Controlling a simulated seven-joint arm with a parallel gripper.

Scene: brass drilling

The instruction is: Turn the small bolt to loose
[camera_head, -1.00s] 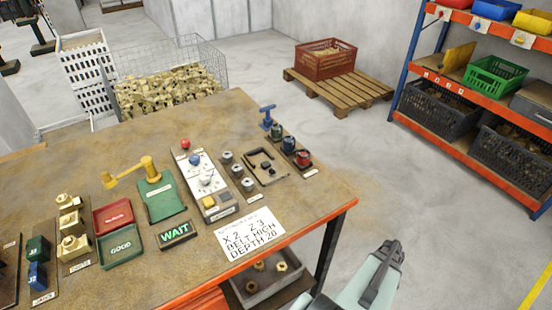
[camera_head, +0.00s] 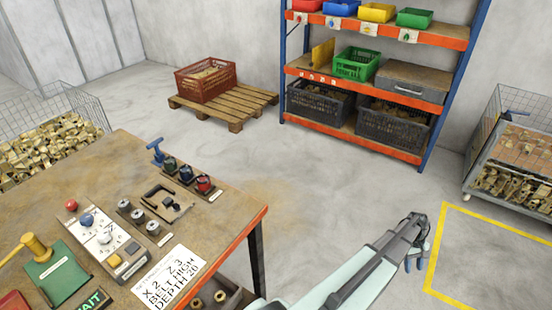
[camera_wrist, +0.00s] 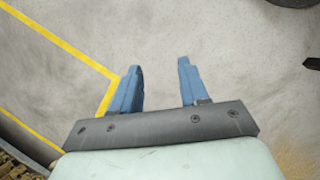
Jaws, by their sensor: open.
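My gripper (camera_head: 417,258) is out over the open floor to the right of the bench, apart from everything on it. In the wrist view its two blue fingers are spread with nothing between them (camera_wrist: 158,75). I cannot pick out the small bolt in any view.
A white sheet with writing (camera_head: 170,278) lies at the bench's front edge. Shelving with bins (camera_head: 375,140), a pallet with a red crate (camera_head: 225,112) and a wire cart (camera_head: 510,165) stand farther back. Yellow lines (camera_head: 433,262) mark the floor. Floor around my gripper is clear.

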